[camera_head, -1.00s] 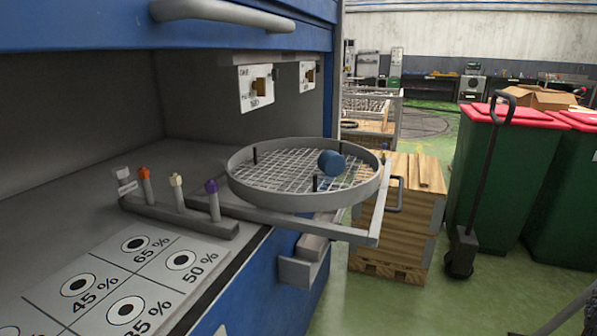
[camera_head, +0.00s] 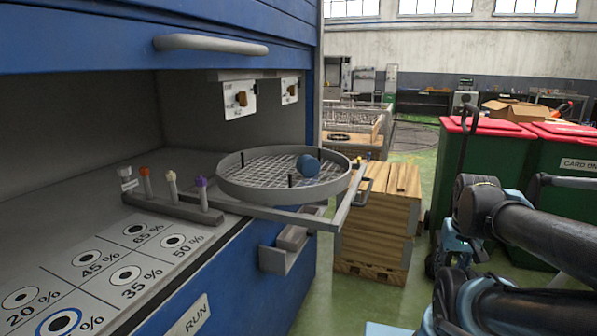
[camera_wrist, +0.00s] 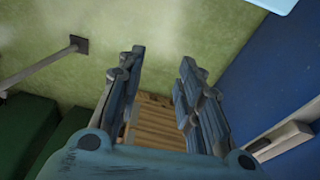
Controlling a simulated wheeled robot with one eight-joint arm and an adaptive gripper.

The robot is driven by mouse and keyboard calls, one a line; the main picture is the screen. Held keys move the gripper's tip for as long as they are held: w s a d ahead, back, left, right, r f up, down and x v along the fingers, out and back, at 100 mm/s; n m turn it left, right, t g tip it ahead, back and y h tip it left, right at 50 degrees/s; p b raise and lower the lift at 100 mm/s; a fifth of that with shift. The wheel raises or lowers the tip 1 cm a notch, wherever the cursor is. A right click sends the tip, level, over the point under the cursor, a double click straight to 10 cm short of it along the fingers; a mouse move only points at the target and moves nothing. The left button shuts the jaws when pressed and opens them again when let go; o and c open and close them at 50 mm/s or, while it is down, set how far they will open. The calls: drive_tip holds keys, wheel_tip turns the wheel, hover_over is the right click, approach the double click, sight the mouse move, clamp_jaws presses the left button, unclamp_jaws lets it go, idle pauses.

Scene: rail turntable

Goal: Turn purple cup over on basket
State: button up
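A round grey basket (camera_head: 226,184) with a wire-mesh floor rests on a grey rail frame (camera_head: 325,219) that juts out from the blue cabinet. A small blue cup (camera_head: 308,166) lies on the mesh, right of centre; it looks tipped on its side. I see no clearly purple cup; a purple-capped peg (camera_head: 202,195) stands in a rack left of the basket. My gripper (camera_wrist: 158,68) is open and empty in the wrist view, pointing down over floor and wooden planks. The cup and basket do not show there.
The cabinet's worktop (camera_head: 60,185) carries a panel of percent-marked circles. A wooden crate (camera_head: 377,225) stands right of the basket. Green bins (camera_head: 490,170) with red lids stand further right. A cabinet handle (camera_head: 210,44) sticks out above. Green floor is open between crate and bins.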

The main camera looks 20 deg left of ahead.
drive_tip(key=shift+o, duration=0.8)
drive_tip(key=shift+a, duration=0.1)
drive_tip(key=o, duration=0.4)
drive_tip(key=shift+s+r, duration=0.2)
drive_tip(key=shift+r, duration=0.05)
drive_tip(key=o, duration=0.8)
drive_tip(key=shift+n+t, duration=0.3)
drive_tip(key=shift+n, duration=0.2)
drive_tip(key=w+a+r, duration=0.2)
drive_tip(key=shift+w+r, duration=0.3)
drive_tip(key=shift+r, duration=0.1)
drive_tip(key=w+a+r+n+t+y, duration=0.2)
drive_tip(key=w+a+r+n+y, duration=0.1)
drive_tip(key=w+a+r, duration=0.8)
drive_tip(key=n+t+y, duration=0.1)
drive_tip(key=n+y, duration=0.2)
drive_tip(key=y, duration=0.1)
approach(313, 162)
drive_tip(key=x, duration=0.8)
drive_tip(key=shift+s+d+f, duration=0.25)
drive_tip(key=shift+s+f, duration=0.1)
drive_tip(key=shift+s, duration=0.05)
drive_tip(key=shift+w+a+f, duration=0.4)
drive_tip(key=shift+w+a, duration=0.2)
drive_tip(key=shift+w+a+f, duration=0.4)
drive_tip(key=shift+w+a, duration=0.2)
drive_tip(key=shift+a, duration=0.05)
drive_tip(key=shift+w+a+f, duration=0.3)
drive_tip(key=shift+a+f, duration=0.1)
drive_tip(key=shift+f, duration=0.15)
